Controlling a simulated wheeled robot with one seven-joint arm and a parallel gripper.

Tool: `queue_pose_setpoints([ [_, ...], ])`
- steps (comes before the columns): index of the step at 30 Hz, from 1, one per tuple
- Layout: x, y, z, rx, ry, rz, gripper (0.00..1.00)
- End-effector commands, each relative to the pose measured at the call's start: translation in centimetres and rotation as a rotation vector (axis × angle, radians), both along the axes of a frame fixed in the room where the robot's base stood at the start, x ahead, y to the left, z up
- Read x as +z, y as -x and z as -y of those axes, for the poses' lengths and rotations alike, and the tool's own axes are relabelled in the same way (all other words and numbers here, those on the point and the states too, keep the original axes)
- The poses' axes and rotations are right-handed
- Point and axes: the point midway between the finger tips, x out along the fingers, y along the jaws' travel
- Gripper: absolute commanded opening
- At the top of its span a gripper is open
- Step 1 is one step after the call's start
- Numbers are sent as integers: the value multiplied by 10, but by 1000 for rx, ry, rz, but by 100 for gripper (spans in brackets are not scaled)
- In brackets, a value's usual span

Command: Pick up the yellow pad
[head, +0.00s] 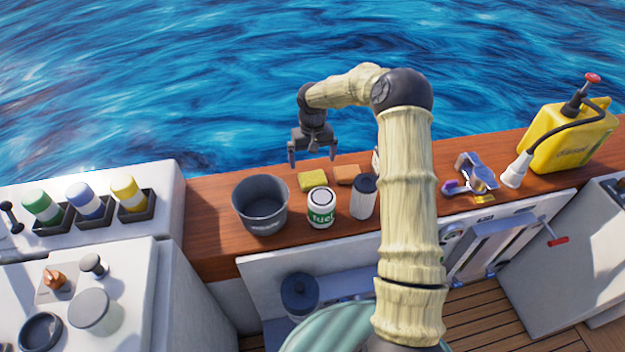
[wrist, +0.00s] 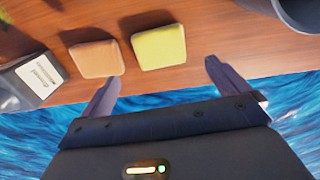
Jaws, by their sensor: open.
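The yellow pad (head: 313,181) lies flat on the wooden ledge in the head view, behind the fuel can and right of the grey pot. It also shows whole in the wrist view (wrist: 159,47), just beyond my fingertips and roughly between their lines. My gripper (head: 312,158) is above the back of the ledge near the pad, pointing down, with its fingers spread. In the wrist view my gripper (wrist: 162,75) is open and empty, apart from the pad.
An orange-brown pad (head: 347,174) lies close to the yellow pad's right side. A grey pot (head: 262,205), a white fuel can (head: 321,208) and a dark-topped canister (head: 363,197) stand nearby. Water lies beyond the ledge (head: 213,210). A yellow jerrycan (head: 570,135) stands far right.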

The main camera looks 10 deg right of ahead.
Motion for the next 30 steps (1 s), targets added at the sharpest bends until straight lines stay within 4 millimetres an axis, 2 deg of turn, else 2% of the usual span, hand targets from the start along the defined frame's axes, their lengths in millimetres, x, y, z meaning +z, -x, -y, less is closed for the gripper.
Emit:
queue_pose_setpoints([
  [3, -17, 0, 0, -1, -1, -2, 100],
  [6, -24, 0, 0, 0, 0, -1, 100],
  [17, -27, 0, 0, 0, 0, -1, 100],
  [27, -69, -1, -1, 0, 0, -3, 100],
  [30, -75, -2, -1, -1, 0, 0, 100],
])
